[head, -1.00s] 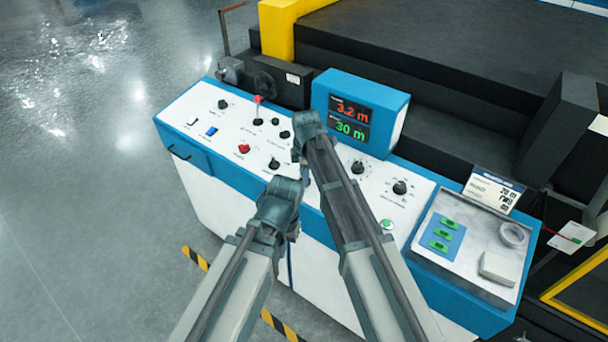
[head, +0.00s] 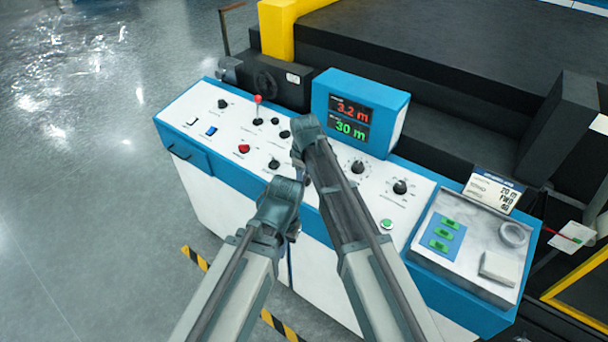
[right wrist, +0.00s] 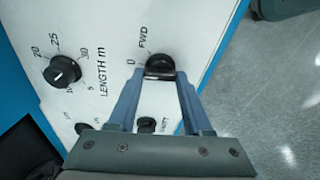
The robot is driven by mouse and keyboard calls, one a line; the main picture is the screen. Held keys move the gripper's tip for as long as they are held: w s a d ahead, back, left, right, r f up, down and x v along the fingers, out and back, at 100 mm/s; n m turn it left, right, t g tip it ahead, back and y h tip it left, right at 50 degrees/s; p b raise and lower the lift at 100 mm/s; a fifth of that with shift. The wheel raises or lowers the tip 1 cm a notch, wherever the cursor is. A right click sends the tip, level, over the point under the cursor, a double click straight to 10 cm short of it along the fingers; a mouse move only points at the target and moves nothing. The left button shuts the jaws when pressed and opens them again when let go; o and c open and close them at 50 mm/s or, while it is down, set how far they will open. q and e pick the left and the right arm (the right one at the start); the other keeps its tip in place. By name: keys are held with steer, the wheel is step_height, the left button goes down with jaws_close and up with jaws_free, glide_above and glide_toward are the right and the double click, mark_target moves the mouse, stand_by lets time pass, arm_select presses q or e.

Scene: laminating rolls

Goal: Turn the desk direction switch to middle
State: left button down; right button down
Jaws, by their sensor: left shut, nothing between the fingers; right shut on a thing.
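The direction switch (right wrist: 160,62) is a black rotary knob on the white desk panel, with "0" and "FWD" printed beside it in the right wrist view. My right gripper (right wrist: 161,74) is shut on this knob, one fingertip on each side. I cannot tell clearly which mark the knob points to; any third label is hidden. In the head view my right gripper (head: 301,152) is over the middle of the desk and hides the switch. My left gripper (head: 284,208) is shut and empty, lower down at the desk's front edge, its fingertips mostly hidden.
The length knob (right wrist: 62,72) and smaller knobs are close by. The desk panel also holds a red-topped lever (head: 258,110), a red button (head: 244,148) and a green button (head: 386,224). A blue display box (head: 390,105) stands behind my right gripper. A grey tray (head: 470,274) is at right.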

steer(key=shift+m, duration=0.5)
steer(key=shift+c, duration=1.6)
jaws_free()
steer(key=p+v, duration=1.3)
steer(key=shift+r, duration=0.4)
steer(key=shift+s, duration=0.1)
